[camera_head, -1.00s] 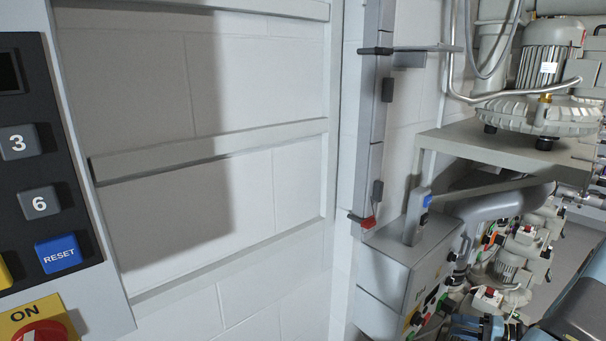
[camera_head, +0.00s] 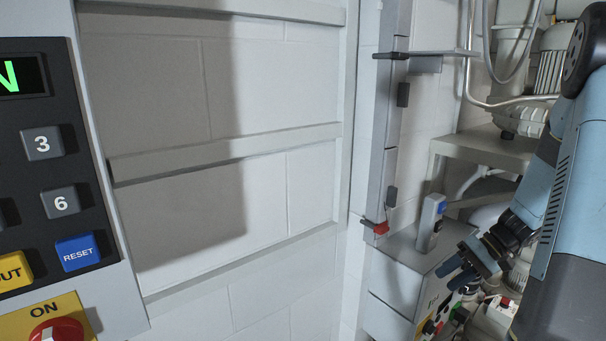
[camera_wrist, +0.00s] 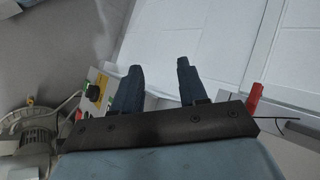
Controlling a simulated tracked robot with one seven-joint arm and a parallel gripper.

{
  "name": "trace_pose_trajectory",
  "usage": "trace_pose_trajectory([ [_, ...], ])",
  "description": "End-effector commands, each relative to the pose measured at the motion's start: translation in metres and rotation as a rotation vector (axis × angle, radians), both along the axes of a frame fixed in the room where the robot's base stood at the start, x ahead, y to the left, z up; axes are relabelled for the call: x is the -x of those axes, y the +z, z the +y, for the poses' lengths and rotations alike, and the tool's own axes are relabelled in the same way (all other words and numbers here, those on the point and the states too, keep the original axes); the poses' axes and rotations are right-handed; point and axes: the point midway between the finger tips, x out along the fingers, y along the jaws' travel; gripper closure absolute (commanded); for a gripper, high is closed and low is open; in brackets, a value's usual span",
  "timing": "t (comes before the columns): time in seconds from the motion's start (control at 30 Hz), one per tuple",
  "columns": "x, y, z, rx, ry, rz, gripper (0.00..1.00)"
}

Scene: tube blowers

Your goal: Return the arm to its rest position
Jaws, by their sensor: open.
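My gripper (camera_head: 458,274) is at the lower right of the head view, on the end of my blue arm, which is folded along the right edge. Its fingers point to the left and stand apart, with nothing between them. In the wrist view my gripper (camera_wrist: 160,85) shows two dark, separate fingers against the pale wall. In the head view it appears in front of the grey control box; whether it touches the box cannot be told.
A grey control box (camera_head: 394,290) with coloured buttons stands beside the gripper. A keypad panel (camera_head: 50,170) with a red ON knob (camera_head: 55,331) is at the left. Pump machinery (camera_head: 497,165) stands behind my arm. The space before the white wall (camera_head: 190,200) is clear.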

Motion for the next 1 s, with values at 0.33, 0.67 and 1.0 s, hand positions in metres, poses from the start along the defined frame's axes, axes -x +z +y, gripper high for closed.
trace_pose_trajectory([
  [0.33, 0.021, 0.067, 0.045, 0.234, 0.079, -0.007, 0.57],
  [0.67, 0.051, 0.122, 0.081, 0.441, 0.104, -0.067, 0.57],
  [1.0, 0.091, 0.17, 0.111, 0.622, 0.086, -0.184, 0.57],
])
